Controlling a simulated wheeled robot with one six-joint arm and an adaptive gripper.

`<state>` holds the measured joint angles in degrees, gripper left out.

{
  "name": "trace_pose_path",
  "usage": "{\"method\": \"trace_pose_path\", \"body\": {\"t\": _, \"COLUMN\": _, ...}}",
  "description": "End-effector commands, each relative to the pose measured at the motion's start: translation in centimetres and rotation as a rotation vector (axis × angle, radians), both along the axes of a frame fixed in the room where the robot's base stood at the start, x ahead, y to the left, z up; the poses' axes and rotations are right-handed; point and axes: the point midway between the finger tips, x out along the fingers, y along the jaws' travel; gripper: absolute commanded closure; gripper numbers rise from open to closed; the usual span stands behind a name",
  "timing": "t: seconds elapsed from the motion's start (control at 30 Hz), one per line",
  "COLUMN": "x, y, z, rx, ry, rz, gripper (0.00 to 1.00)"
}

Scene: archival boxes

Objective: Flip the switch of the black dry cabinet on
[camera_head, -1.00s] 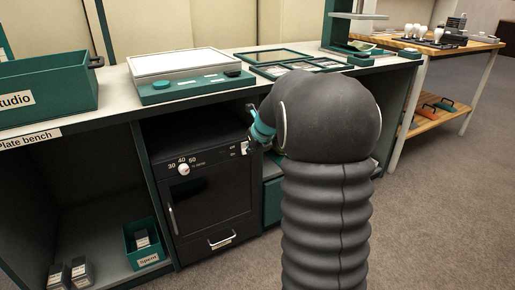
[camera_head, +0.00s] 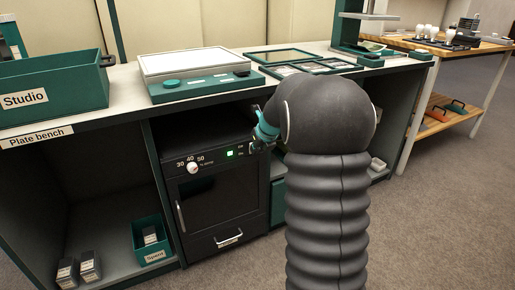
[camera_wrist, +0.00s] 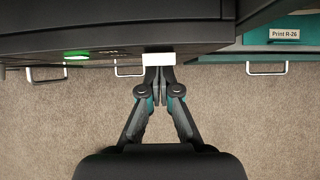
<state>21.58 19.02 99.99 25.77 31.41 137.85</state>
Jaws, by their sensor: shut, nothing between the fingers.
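The black dry cabinet (camera_head: 215,205) stands under the bench, with a dial (camera_head: 193,167) marked 30, 40, 50 on its front panel. A green light (camera_head: 230,153) glows on that panel; it also shows in the wrist view (camera_wrist: 77,56). A small white switch (camera_wrist: 158,59) sits to the right of the light in the wrist view. My gripper (camera_wrist: 158,74) is shut and empty, its fingertips right at the switch. Whether they touch it, I cannot tell. In the head view my arm partly hides the gripper and the panel's right end.
The bench top (camera_head: 120,107) holds a green Studio box (camera_head: 60,85), a light panel (camera_head: 195,62) and frames (camera_head: 283,56). A green Spent bin (camera_head: 152,240) stands left of the cabinet. A drawer labelled Print R-26 (camera_wrist: 290,33) is at the right. Carpet is clear in front.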

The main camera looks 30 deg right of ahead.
Motion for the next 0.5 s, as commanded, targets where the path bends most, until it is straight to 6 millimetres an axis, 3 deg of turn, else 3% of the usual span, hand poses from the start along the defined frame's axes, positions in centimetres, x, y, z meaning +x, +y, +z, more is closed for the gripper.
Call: {"method": "trace_pose_path", "body": {"t": 0.5, "x": 0.1, "y": 0.0, "z": 1.7, "rx": -0.001, "ry": -0.004, "rz": -0.001, "gripper": 1.0}}
